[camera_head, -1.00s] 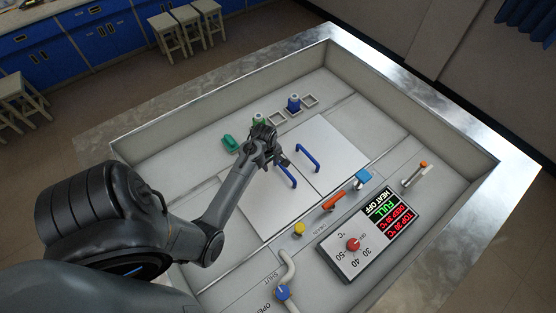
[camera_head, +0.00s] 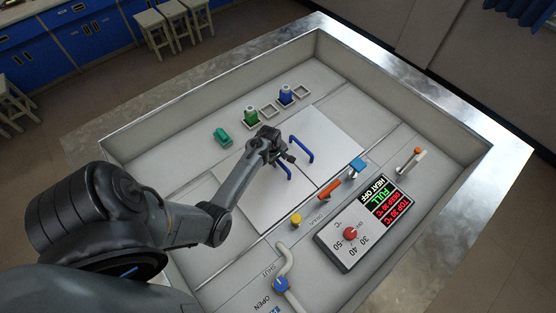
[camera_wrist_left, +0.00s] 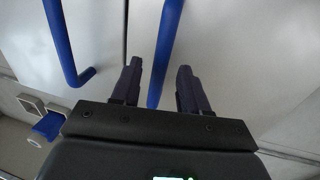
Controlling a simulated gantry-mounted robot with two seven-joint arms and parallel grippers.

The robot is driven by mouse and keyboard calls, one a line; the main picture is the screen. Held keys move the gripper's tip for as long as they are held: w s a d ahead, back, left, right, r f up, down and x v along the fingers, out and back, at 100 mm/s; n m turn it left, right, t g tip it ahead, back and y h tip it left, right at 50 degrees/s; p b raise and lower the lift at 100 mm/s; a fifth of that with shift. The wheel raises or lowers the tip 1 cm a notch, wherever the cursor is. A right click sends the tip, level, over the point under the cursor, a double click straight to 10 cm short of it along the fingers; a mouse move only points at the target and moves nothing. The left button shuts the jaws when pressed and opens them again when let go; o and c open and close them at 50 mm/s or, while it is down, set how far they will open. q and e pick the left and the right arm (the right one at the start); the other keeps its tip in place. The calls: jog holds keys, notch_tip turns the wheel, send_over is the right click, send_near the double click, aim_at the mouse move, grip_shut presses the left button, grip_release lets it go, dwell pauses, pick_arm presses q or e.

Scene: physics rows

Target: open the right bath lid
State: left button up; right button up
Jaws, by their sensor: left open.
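The bath has two flat pale lids side by side, both lying flat. The right lid (camera_head: 335,140) carries a blue bar handle (camera_head: 303,150), which stands clear of my gripper. The left lid (camera_head: 252,203) has a similar blue handle (camera_head: 287,175), partly hidden by my left gripper (camera_head: 288,158). In the left wrist view, my open fingers (camera_wrist_left: 159,72) show on either side of the left lid's handle (camera_wrist_left: 166,40); whether they touch it I cannot tell. The right lid's handle (camera_wrist_left: 60,42) is apart at the left. My right gripper is not in view.
An orange handle (camera_head: 329,190), a blue block (camera_head: 357,165) and the control panel (camera_head: 365,228) lie in front. Raised metal walls surround everything.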

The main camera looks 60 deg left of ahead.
pick_arm(q)
jog(key=shift+f, duration=0.35)
grip_shut()
